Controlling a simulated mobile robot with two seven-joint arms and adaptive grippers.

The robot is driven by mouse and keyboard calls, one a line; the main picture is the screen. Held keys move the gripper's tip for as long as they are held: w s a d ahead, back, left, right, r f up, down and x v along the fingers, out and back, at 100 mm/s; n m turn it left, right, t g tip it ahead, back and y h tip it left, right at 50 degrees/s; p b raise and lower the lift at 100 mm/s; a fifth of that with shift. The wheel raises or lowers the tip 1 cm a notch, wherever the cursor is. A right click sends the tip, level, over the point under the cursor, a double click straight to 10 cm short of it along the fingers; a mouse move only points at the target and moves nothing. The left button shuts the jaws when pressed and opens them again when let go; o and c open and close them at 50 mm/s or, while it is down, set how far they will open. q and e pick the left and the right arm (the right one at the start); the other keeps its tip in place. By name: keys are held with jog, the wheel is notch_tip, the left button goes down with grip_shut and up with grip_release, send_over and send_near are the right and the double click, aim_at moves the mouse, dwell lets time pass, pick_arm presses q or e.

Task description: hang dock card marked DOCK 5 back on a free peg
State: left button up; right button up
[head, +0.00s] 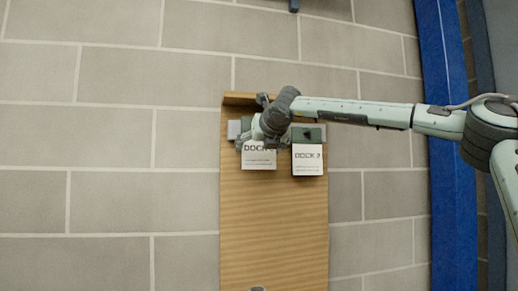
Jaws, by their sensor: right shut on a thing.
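My right gripper (254,135) is at the top of a white dock card (259,160) and shut on it. The card hangs upright in front of the wooden board (272,230). It reads DOCK, and its number is hidden or too small to read. The gripper covers the card's top edge, so I cannot tell whether a peg bears it. A second card (307,160) hangs just to the right, below a dark green part; its number is unclear. No bare peg can be made out. My left gripper is not in view.
The board stands against a grey block wall (110,190). A blue upright (450,150) stands at the right, behind my right arm. The board below the cards is mostly bare, with a small grey thing (258,289) at the bottom edge.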

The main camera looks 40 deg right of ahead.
jog(key=shift+w+d, duration=0.1)
jog(key=shift+w+d, duration=0.25)
jog(key=shift+w, duration=0.2)
jog(key=shift+w, duration=0.2)
jog(key=shift+w+d+f, duration=0.1)
jog(key=shift+f, duration=0.05)
jog(key=shift+w+d+f, duration=0.15)
jog(key=shift+w+d, duration=0.05)
jog(key=shift+w, duration=0.1)
dwell(0.4)
jog(key=shift+b, duration=0.4)
dwell(0.3)
jog(key=shift+f, duration=0.15)
dwell(0.4)
jog(key=shift+f+b, duration=0.35)
jog(key=shift+b, duration=0.4)
